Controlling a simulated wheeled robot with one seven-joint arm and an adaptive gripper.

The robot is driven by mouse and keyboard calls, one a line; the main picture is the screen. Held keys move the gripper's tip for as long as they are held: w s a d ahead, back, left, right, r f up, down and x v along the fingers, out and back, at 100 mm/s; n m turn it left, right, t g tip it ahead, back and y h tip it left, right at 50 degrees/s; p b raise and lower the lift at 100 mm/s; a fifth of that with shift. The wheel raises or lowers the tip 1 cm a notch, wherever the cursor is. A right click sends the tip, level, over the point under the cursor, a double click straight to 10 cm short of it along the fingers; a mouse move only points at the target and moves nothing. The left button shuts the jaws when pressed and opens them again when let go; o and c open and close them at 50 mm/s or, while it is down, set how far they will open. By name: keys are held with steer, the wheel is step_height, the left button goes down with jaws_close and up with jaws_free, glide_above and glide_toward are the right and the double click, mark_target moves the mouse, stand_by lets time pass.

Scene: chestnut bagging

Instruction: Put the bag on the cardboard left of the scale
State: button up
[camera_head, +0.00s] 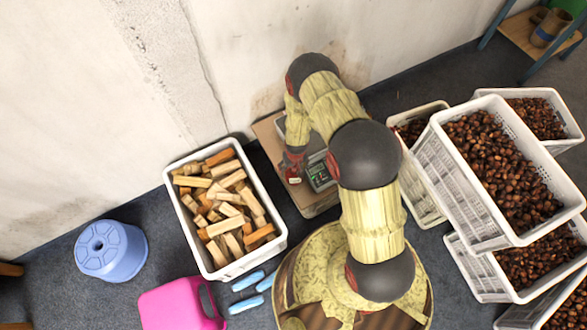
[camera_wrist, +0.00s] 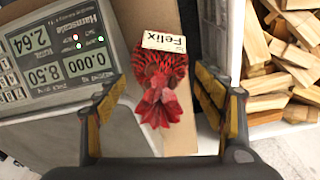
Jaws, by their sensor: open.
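A red net bag (camera_wrist: 158,85) with a white "Felix" label stands over the brown cardboard (camera_wrist: 182,20) beside the scale (camera_wrist: 60,55). It appears to rest on the cardboard. Its gathered top faces the wrist camera. My gripper (camera_wrist: 160,92) is open, with one finger on each side of the bag and gaps between. In the head view, the scale's dark display (camera_head: 319,176) is right of the bag's label (camera_head: 294,181), and the cardboard (camera_head: 268,132) shows to the left. My arm hides most of the scale. The display's weight line reads 0.000.
A white crate of wood pieces (camera_head: 168,178) stands close left of the cardboard. Several white crates of chestnuts (camera_head: 430,165) are at the right. A blue stool (camera_head: 112,250), a pink object (camera_head: 178,305) and light-blue items (camera_head: 247,292) are on the floor. The wall is behind.

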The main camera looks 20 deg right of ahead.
steer(key=r+p, duration=0.1)
steer(key=r, duration=0.3)
steer(key=s+r+p, duration=0.1)
steer(key=r+p, duration=0.1)
steer(key=r, duration=0.2)
steer(key=r+p, duration=0.2)
steer(key=r, duration=0.2)
steer(key=shift+s, duration=0.2)
step_height(320, 180, up, 34)
steer(key=w+a+t, duration=0.1)
steer(key=w+t, duration=0.1)
steer(key=w, duration=0.1)
steer(key=s+r+t, duration=0.1)
steer(key=s+r, duration=0.4)
steer(key=r, duration=0.3)
steer(key=s+r, duration=0.5)
steer(key=r, duration=0.4)
steer(key=s+r, duration=0.3)
steer(key=s, duration=0.4)
steer(key=s+d+r+t, duration=0.1)
steer(key=s+r, duration=0.3)
steer(key=s, duration=0.4)
steer(key=shift+s+r, duration=0.2)
steer(key=shift+r, duration=0.05)
steer(key=shift+d+f, duration=0.1)
steer(key=shift+d, duration=0.05)
